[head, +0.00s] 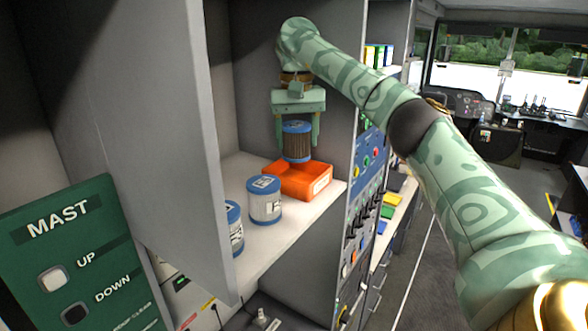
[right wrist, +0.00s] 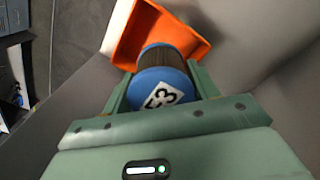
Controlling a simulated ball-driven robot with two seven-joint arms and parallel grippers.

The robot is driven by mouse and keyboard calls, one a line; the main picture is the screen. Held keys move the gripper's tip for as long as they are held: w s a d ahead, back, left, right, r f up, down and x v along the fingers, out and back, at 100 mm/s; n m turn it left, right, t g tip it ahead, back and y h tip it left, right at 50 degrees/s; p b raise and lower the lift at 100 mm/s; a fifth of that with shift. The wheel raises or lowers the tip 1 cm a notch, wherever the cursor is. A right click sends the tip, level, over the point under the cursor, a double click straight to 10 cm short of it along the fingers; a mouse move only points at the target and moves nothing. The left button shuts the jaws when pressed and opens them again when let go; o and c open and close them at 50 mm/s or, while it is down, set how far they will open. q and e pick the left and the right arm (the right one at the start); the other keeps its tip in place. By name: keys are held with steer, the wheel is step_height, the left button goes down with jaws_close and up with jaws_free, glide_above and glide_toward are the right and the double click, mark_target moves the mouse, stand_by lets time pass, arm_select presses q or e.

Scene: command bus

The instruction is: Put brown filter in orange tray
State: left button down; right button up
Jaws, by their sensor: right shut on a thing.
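The brown filter (head: 296,141), a ribbed brown cylinder with blue end caps, is upright between the fingers of my right gripper (head: 297,136). In the right wrist view the filter (right wrist: 161,75) shows its blue cap with a white label, and my right gripper (right wrist: 160,92) is shut on it. The orange tray (head: 318,186) sits on the white shelf, below the filter. In the right wrist view the orange tray (right wrist: 128,35) lies just beyond the filter. Whether the filter's lower end touches the tray cannot be told. My left gripper is not in view.
Two white filters with blue caps stand on the shelf (head: 285,220), one (head: 264,201) left of the tray and one (head: 233,228) partly hidden by the grey cabinet wall (head: 160,130). A panel with knobs (head: 365,190) borders the shelf's right side.

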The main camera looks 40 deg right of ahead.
mark_target(298, 162)
steer(key=f, duration=0.6)
steer(key=shift+s, duration=0.2)
steer(key=shift+w+f, duration=0.1)
steer(key=shift+f, duration=0.05)
steer(key=shift+d, duration=0.1)
steer(key=o, duration=1)
steer(key=shift+f, duration=0.1)
step_height(298, 162, up, 12)
steer(key=shift+r, duration=0.15)
